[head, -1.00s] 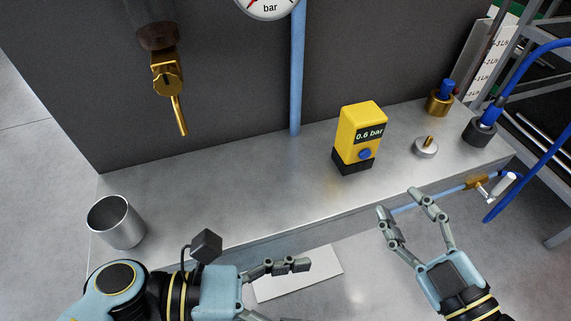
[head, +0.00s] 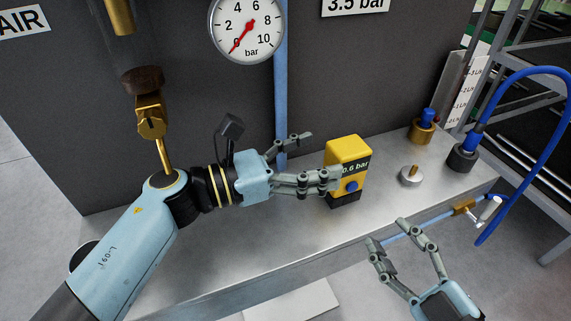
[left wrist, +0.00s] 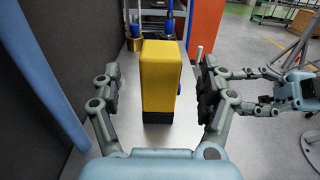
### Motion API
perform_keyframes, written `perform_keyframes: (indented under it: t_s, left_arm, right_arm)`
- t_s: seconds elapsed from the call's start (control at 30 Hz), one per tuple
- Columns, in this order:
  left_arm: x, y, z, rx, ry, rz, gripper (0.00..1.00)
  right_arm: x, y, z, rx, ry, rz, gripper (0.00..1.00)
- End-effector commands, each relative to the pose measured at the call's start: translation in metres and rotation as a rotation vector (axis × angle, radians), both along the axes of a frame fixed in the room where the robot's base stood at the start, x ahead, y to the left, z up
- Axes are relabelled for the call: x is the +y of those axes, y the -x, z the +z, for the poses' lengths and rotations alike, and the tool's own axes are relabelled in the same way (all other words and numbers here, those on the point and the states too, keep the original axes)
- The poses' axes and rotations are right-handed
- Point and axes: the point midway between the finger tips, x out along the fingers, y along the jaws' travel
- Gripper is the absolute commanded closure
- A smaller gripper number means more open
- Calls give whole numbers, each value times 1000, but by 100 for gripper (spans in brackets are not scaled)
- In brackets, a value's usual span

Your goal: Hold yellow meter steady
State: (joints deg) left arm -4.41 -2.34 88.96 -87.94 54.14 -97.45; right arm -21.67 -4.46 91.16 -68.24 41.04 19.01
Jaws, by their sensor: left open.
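The yellow meter (head: 347,151) stands upright on the metal bench, with a dark base, a blue button and a display reading 0.6 bar. In the left wrist view the yellow meter (left wrist: 163,75) shows between the two fingers, with gaps on both sides. My left gripper (head: 321,157) is open at the meter's left side; its near finger hides part of the meter's front in the head view. My right gripper (head: 388,234) is open and empty in front of the bench's front edge, below and right of the meter.
A round metal fitting (head: 411,176) with a brass stem sits right of the meter. A brass fitting with a blue top (head: 423,128) and a dark hose coupling (head: 464,157) stand further right. A blue pipe (head: 280,90) runs down the dark panel behind. A pressure gauge (head: 246,28) hangs above.

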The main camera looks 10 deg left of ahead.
Motion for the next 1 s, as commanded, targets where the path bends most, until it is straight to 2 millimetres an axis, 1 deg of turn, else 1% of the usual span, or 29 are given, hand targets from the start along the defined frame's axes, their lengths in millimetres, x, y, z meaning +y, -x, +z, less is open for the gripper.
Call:
perform_keyframes:
  t_s: [0.03,0.1,0.3,0.43,0.67,1.0]
  left_arm:
    - [-8,-6,0,0,3,1,23]
    - [-18,-13,0,0,3,0,23]
    - [-35,-25,0,2,0,0,23]
    - [-38,-28,0,2,0,0,23]
    - [-39,-28,-1,2,-1,0,23]
    - [-38,-27,-1,2,-1,0,68]
  right_arm:
    - [0,0,0,0,0,0,62]
    - [0,0,0,0,0,0,62]
    - [0,0,0,0,0,0,62]
    - [0,0,0,0,0,0,62]
    - [0,0,0,0,0,0,62]
    - [0,0,0,0,0,0,62]
